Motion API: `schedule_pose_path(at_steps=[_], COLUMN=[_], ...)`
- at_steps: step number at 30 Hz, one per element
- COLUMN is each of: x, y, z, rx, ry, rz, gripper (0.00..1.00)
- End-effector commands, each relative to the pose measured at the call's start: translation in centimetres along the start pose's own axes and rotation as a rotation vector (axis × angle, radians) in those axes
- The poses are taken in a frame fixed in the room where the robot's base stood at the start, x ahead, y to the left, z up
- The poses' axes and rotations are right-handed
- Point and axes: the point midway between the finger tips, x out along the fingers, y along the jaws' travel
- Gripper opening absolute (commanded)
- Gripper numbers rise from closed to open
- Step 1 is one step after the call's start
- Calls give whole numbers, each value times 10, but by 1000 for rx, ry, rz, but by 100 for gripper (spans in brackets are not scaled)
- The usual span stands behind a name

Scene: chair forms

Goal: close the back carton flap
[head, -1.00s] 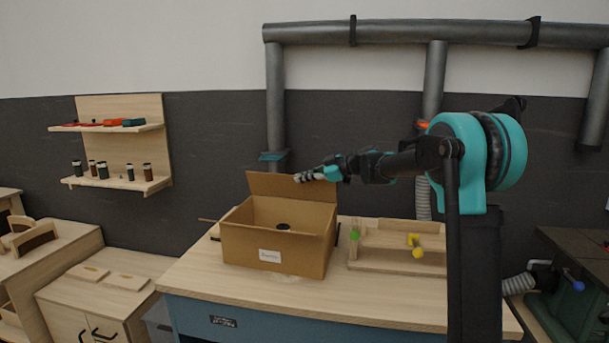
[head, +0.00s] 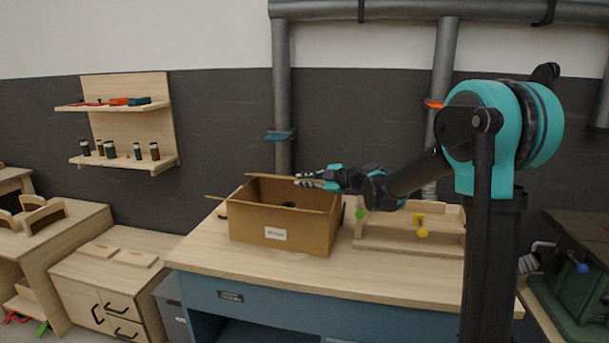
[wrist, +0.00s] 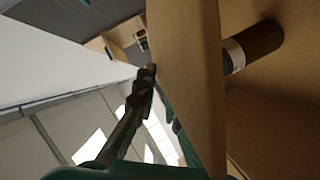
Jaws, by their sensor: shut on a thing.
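The open brown carton (head: 258,225) stands on the workbench with a white label on its front. Its back flap (head: 285,186) stands up at the rear. My gripper (head: 304,180) reaches in from the right to the flap's top edge. In the wrist view my gripper (wrist: 154,82) is shut on the flap (wrist: 184,50), a broad cardboard panel that partly covers one finger. A dark cylinder with a pale band (wrist: 255,46) lies beyond the panel, inside the carton. Where the fingertips touch the cardboard is small and partly hidden.
A wooden fixture (head: 400,238) with green and yellow knobs stands right of the carton. The workbench (head: 350,282) has bare room in front. A wall shelf (head: 125,160) hangs at the left, and pipes (head: 281,95) run behind the bench.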

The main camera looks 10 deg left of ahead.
Motion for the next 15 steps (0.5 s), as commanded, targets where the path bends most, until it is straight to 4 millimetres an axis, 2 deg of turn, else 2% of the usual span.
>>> schedule_pose_path(at_steps=[15], x=[2], y=[-10], z=[4], rx=[2], ry=[0], rz=[-3], gripper=[0])
